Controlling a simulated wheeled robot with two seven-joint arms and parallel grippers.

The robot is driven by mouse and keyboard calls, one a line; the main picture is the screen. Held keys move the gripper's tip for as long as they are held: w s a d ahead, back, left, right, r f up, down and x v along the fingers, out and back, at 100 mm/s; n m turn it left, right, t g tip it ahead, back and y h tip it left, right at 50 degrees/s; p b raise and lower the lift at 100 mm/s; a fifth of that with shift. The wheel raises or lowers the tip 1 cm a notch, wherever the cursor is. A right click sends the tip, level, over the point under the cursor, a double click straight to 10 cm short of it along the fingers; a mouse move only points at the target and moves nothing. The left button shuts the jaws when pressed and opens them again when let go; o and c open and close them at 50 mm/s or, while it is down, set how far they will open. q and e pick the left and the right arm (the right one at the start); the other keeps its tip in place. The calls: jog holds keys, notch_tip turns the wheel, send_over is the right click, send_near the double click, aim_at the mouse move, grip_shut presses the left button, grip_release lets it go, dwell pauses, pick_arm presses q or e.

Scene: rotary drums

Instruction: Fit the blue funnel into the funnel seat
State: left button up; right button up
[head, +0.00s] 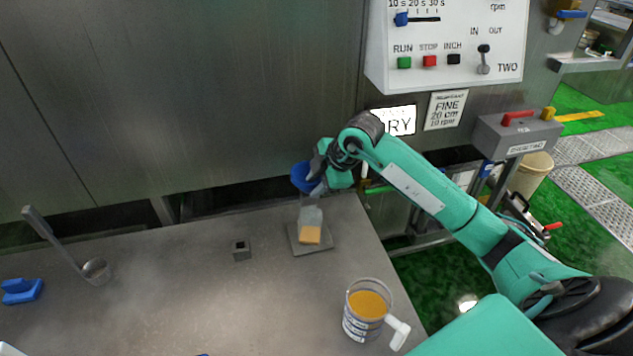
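The blue funnel (303,178) is at the far edge of the metal counter, and my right gripper (318,178) is at its right side. The gripper's dark fingers overlap the funnel's rim and look closed on it. The funnel's lower end is hard to make out, and I cannot tell whether it touches anything below. I cannot pick out the funnel seat for certain. My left gripper is not in view.
Below the funnel, a clear container with orange contents (310,228) stands on a square grey plate (296,246).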

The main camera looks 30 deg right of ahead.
jog(key=b+v, duration=0.3)
jog(key=v, duration=1.1)
jog(key=shift+b, duration=0.35)
jog(key=shift+s+f, duration=0.1)
